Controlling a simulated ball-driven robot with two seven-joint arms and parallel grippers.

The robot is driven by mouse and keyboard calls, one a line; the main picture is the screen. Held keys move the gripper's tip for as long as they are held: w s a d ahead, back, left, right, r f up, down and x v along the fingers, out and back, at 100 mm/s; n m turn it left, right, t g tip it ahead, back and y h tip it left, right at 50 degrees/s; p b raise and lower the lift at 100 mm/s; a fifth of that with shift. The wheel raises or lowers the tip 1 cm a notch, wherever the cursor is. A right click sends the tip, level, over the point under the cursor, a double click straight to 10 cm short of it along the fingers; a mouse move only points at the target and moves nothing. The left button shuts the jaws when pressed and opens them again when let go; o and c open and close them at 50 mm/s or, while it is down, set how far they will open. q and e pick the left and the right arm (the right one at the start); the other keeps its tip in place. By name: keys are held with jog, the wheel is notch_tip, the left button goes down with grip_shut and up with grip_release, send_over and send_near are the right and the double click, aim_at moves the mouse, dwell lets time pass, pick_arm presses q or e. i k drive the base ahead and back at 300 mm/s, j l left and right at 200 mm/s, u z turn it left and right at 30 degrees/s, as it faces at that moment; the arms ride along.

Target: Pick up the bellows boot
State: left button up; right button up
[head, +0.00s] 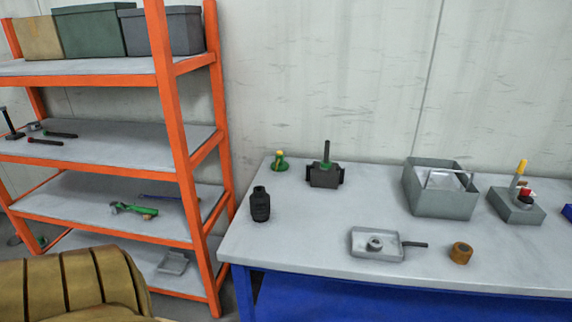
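The bellows boot seems to be the black, ribbed piece with a narrower neck (260,205), standing upright near the left edge of the grey-topped table (310,235). Nothing covers it, and it stands apart from the other things. Neither my left nor my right gripper shows in the head view.
Behind it are a small green and yellow piece (280,163) and a dark block with a rod (324,175). Rightward are a shallow tray (361,253), brown ring (461,252) and grey bin (440,202). An orange-framed shelf (183,150) stands left; a tan ribbed object (70,287) fills the lower left.

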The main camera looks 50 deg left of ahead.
aim_at(260, 201)
jog(key=u, duration=1.75)
